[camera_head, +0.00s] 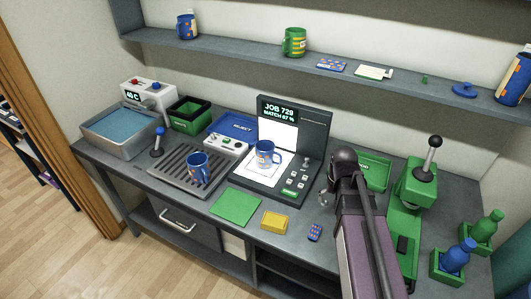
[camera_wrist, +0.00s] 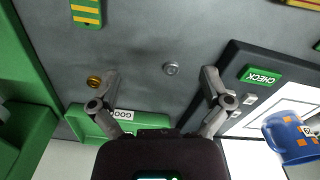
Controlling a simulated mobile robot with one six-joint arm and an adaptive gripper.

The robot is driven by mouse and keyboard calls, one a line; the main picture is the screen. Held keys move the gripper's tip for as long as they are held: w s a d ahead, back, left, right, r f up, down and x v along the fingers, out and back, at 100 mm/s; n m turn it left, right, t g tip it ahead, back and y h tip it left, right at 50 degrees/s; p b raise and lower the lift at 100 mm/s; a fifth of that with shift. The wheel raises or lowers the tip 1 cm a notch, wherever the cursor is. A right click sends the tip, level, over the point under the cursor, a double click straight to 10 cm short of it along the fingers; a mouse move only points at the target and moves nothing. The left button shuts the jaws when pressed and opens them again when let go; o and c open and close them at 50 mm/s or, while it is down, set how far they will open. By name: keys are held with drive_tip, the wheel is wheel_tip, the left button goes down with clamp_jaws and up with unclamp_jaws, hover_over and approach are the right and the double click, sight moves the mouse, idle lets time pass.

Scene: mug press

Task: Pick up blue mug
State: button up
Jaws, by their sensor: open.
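A blue mug with orange and white marks (camera_head: 265,157) stands on the white pad of the job-screen machine in the head view. In the wrist view this mug (camera_wrist: 290,138) is at the right edge, partly cut off. A second blue mug (camera_head: 198,168) stands on the dark slatted rack to its left. A blue mug (camera_head: 187,26) also stands on the upper shelf at left. My gripper (camera_wrist: 160,78) is open and empty, over bare grey counter, beside the machine and apart from the mugs. In the head view it is mostly hidden by my arm.
The job-screen machine (camera_head: 292,112) stands mid-counter. A green press (camera_head: 412,190) and a green bin (camera_head: 375,172) are to the right. A green mat (camera_head: 235,207), a yellow block (camera_head: 275,222) and a small blue item (camera_head: 314,232) lie near the front edge. A water basin (camera_head: 110,142) is far left.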

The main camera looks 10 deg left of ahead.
drive_tip(key=w+a+r+m+p, duration=0.2)
drive_tip(key=w+a+r+p, duration=0.55)
drive_tip(key=w+a, duration=0.4)
drive_tip(key=m+p, duration=0.2)
drive_tip(key=p, duration=0.2)
approach(269, 156)
drive_tip(key=d, duration=0.1)
drive_tip(key=w+d+r, duration=0.1)
drive_tip(key=d+r, duration=0.1)
drive_tip(key=shift+w+d, duration=0.1)
drive_tip(key=shift+w, duration=0.3)
drive_tip(key=shift+f+b, duration=0.25)
drive_tip(key=shift+b, duration=0.2)
wheel_tip(269, 156, down, 8)
drive_tip(key=b, duration=0.8)
drive_tip(key=shift+f, duration=0.15)
drive_tip(key=shift+s+f+b, duration=0.15)
drive_tip(key=shift+f+b, duration=1.15)
drive_tip(key=shift+b, duration=0.05)
drive_tip(key=shift+s+f+b, duration=0.1)
drive_tip(key=shift+f+b, duration=1.2)
drive_tip(key=shift+b, duration=0.05)
clamp_jaws()
